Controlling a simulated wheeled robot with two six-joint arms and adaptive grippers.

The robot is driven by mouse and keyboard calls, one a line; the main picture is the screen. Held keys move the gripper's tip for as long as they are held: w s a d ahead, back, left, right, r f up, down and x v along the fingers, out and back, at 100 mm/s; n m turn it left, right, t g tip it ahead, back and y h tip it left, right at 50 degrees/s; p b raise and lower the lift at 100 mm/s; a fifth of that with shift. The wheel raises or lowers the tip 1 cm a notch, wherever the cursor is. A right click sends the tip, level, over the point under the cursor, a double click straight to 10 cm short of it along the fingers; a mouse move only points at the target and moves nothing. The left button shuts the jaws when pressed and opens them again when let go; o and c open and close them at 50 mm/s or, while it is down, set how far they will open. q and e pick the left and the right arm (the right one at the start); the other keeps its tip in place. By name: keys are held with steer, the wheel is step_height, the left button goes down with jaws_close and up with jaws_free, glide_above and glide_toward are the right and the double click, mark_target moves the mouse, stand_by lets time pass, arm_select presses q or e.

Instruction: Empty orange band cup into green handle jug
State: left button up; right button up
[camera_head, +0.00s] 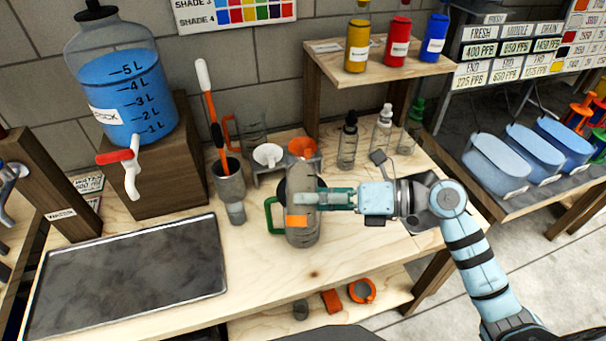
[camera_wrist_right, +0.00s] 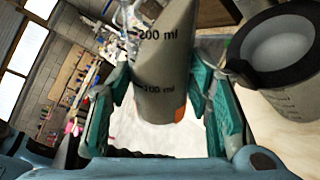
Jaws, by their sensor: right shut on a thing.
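The orange band cup (camera_head: 302,172) is a grey measuring cup held up at the green handle jug. My right gripper (camera_head: 312,200) is shut on it. In the right wrist view the cup (camera_wrist_right: 160,75) sits between the teal fingers, with 100 ml and 200 ml marks and a bit of orange low down. The green handle jug (camera_head: 302,238) stands on the bench below the cup, its green handle to the left. In the right wrist view the jug (camera_wrist_right: 298,98) is right of the cup, with a dark rim and greyish contents. My left gripper is not in view.
A grey holder (camera_head: 229,185) with brushes stands left of the jug. Behind are a white funnel (camera_head: 268,155), an orange funnel (camera_head: 302,147) and dropper bottles (camera_head: 348,145). A dark tray (camera_head: 130,275) lies front left. The bench in front of the jug is clear.

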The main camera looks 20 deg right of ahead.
steer(key=shift+s+f+m+g+p, duration=0.15)
steer(key=shift+m+g+p, duration=0.55)
steer(key=shift+m+p, duration=1.05)
stand_by(2.5)
steer(key=shift+w+d+r+m+g+p, duration=0.15)
steer(key=shift+w+r+m+g+p, duration=0.35)
steer(key=shift+p, duration=0.8)
stand_by(1.4)
steer(key=shift+w+m, duration=0.25)
steer(key=shift+m, duration=0.1)
stand_by(0.7)
